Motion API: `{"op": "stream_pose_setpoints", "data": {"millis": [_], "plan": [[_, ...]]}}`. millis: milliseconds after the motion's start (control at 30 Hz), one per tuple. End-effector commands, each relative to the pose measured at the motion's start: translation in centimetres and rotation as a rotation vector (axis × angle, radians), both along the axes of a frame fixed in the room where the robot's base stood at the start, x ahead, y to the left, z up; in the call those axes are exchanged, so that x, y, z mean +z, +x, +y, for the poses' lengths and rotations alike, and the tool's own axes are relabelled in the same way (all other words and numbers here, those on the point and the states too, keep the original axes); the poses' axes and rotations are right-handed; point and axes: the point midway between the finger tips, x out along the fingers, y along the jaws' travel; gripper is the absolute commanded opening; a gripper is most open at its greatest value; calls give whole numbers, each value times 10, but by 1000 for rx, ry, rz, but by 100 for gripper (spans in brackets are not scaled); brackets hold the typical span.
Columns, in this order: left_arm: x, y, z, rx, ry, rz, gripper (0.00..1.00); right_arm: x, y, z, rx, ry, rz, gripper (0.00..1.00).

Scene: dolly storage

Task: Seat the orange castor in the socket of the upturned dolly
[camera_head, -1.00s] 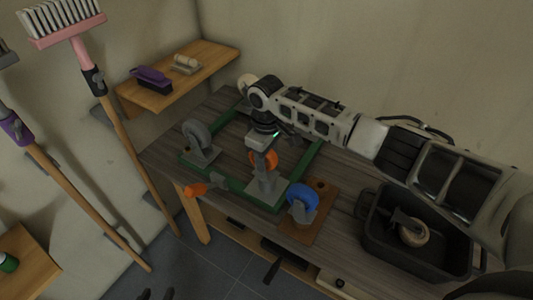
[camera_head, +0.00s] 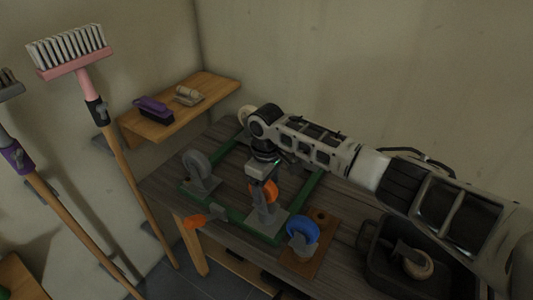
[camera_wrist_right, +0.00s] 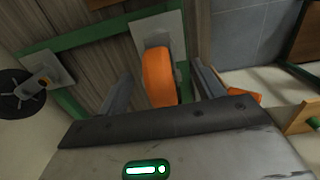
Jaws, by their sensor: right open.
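The upturned dolly, a green frame (camera_head: 312,187), lies on the workbench. The orange castor (camera_head: 265,190) stands wheel up at its near corner, over a grey plate (camera_head: 266,219). My right gripper (camera_head: 263,187) points down over it. In the right wrist view the orange wheel (camera_wrist_right: 158,77) lies between the two spread fingers of my right gripper (camera_wrist_right: 161,80), with a gap on each side. The castor's lower part and the socket are mostly hidden, so I cannot tell how deep it sits. My left gripper is out of view.
A grey castor (camera_head: 196,165) stands on the dolly's left corner. A blue castor (camera_head: 303,231) stands on a brown board to the right. A black bin (camera_head: 371,244) holds a pale-wheeled castor (camera_head: 413,261). An orange-handled item (camera_head: 194,221) sits at the bench's front edge.

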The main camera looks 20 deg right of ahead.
Motion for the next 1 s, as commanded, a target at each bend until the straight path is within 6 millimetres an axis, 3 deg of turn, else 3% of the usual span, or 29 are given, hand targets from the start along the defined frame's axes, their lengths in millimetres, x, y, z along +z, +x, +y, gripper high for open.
{"op": "stream_pose_setpoints", "data": {"millis": [300,500,700,1000], "plan": [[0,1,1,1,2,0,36,80,2,0,-1,2,-7,67],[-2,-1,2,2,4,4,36,121,1,0,0,2,-7,67],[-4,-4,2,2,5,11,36,143,1,0,-1,2,-4,67],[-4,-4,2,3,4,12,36,147,1,0,0,1,-3,67]]}}
